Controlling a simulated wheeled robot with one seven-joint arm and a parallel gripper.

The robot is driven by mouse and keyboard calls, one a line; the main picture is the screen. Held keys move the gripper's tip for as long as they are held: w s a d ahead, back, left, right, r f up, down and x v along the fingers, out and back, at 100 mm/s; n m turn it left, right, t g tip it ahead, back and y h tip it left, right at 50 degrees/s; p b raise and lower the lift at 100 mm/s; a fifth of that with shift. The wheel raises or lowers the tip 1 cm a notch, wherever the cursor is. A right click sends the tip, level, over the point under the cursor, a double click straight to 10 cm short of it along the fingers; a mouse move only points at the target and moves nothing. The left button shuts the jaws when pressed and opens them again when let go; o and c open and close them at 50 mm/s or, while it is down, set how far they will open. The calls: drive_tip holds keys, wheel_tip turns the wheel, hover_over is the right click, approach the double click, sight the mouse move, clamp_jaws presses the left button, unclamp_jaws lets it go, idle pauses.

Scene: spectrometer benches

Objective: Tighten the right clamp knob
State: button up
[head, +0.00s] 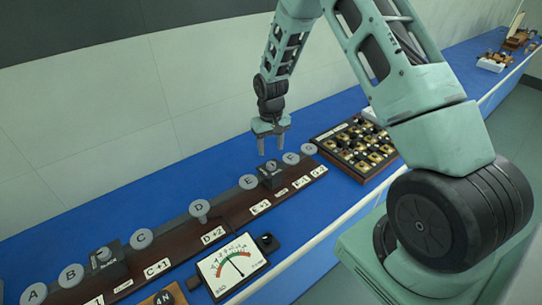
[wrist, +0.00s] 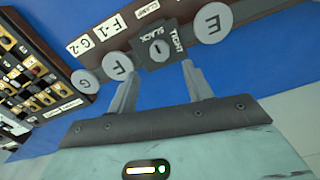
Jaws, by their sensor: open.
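The right clamp is a dark block in the head view (head: 268,180), between the grey discs E (head: 249,182) and F (head: 290,158) on a long dark wooden board. The wrist view shows its round grey knob (wrist: 157,49) with a short dark mark, and the words SLACK and TIGHT on the block. My gripper (head: 271,147) is above this clamp, fingers pointing down. In the wrist view the open gripper (wrist: 160,72) has its two fingertips apart, near the knob's lower side in the picture, with nothing between them. I cannot tell the exact height gap.
The left clamp (head: 106,262) stands between discs B and C. A dial meter (head: 233,266) with a red and green scale lies in front of the board. A tray of small brass parts (head: 352,148) stands right of the board. Blue bench top is free behind it.

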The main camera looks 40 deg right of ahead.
sight(271, 163)
wheel_tip(271, 163, down, 6)
drive_tip(key=shift+f+p, duration=0.25)
drive_tip(key=shift+p, duration=0.7)
drive_tip(key=c, duration=1)
